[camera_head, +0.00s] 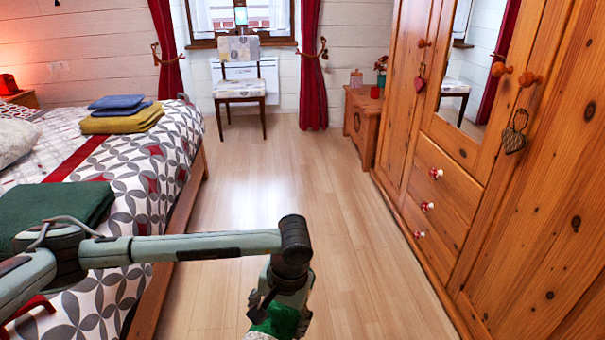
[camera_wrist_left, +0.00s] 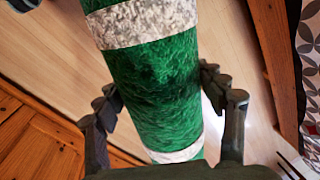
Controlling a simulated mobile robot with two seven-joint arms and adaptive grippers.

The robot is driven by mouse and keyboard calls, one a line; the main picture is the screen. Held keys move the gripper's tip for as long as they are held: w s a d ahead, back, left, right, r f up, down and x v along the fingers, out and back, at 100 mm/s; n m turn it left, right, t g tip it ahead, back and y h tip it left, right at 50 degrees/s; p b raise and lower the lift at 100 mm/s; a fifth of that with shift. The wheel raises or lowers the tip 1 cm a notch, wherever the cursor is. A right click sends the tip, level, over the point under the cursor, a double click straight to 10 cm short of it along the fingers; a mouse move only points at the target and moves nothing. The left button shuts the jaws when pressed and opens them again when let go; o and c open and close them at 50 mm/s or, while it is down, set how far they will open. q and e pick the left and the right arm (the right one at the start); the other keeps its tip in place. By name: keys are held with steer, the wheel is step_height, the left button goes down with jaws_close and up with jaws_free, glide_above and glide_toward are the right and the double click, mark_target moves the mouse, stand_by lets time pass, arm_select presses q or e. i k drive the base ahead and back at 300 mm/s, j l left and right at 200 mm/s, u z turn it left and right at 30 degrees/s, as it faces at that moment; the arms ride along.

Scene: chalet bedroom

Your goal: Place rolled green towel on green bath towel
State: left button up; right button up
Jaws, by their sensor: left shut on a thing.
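The rolled green towel (camera_wrist_left: 155,85) has white bands and fills the middle of the left wrist view. My left gripper (camera_wrist_left: 165,95) is shut on it, one finger on each side. In the head view the left gripper (camera_head: 276,312) is at the bottom centre, above the floor. Part of the green roll (camera_head: 279,322) shows there; the rest is cut off by the frame's edge. The folded green bath towel (camera_head: 62,207) lies on the bed at the left, partly hidden behind my left arm. The roll is apart from it, to its right. My right gripper is out of view.
The bed (camera_head: 178,131) has a wooden side rail. A yellow towel (camera_head: 122,120) and blue towels (camera_head: 118,103) are stacked farther back on it. A wooden wardrobe (camera_head: 535,200) lines the right side. The floor (camera_head: 290,180) between is clear up to a chair (camera_head: 240,88).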

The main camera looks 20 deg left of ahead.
mark_target(35, 207)
steer(key=i+l+u, duration=0.1)
steer(key=u, duration=0.3)
steer(key=i+l+u, duration=0.2)
steer(key=u, duration=0.15)
steer(key=i+l+u, duration=0.15)
steer(key=u, duration=0.25)
steer(key=l, duration=0.1)
